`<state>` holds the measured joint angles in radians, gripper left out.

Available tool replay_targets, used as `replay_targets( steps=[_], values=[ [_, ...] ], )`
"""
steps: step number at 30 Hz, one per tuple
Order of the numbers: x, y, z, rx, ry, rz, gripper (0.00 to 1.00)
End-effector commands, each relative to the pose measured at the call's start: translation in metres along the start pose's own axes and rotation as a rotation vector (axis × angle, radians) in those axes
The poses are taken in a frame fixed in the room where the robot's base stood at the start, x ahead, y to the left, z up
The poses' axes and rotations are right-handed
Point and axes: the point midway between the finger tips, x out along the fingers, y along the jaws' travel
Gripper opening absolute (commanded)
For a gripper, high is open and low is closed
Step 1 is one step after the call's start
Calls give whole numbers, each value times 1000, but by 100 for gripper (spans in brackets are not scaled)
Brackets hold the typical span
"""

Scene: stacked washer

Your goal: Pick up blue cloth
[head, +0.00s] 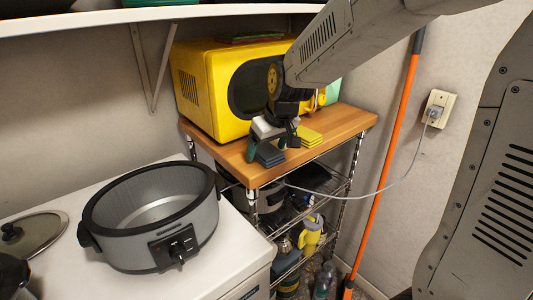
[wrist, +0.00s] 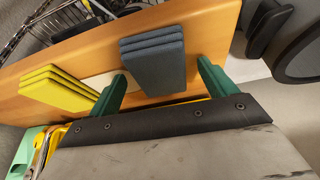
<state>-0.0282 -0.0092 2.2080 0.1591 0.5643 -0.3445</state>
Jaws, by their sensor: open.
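The blue cloth (head: 270,156) is a dark blue-grey folded stack near the front edge of the wooden cart top (head: 350,122). In the wrist view the blue cloth (wrist: 152,58) lies flat, ahead of the gap between my green fingers. My gripper (head: 267,146) is open and empty, just behind and above the cloth in the head view. In the wrist view my gripper (wrist: 162,72) has one finger to each side of the cloth's near end. I cannot tell whether the fingers touch it. A yellow folded stack (head: 309,137) lies to its right; it also shows in the wrist view (wrist: 58,90).
A yellow microwave (head: 205,95) stands behind the cloths on the cart. A grey slow cooker (head: 155,215) sits on the white appliance (head: 235,250) at left. An orange pole (head: 397,140) and a cord from the outlet (head: 436,108) are at right. Wire shelves below hold several items.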

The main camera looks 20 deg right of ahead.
Motion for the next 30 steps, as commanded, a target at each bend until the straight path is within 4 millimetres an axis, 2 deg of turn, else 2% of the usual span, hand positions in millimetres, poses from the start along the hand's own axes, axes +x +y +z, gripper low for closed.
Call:
replay_targets(
  steps=[12,13,18,30],
  values=[
    [2,0,1,0,0,0,84],
    [2,0,1,0,0,0,81],
    [2,0,1,0,0,0,36],
    [-2,0,-1,0,1,0,36]
  ],
)
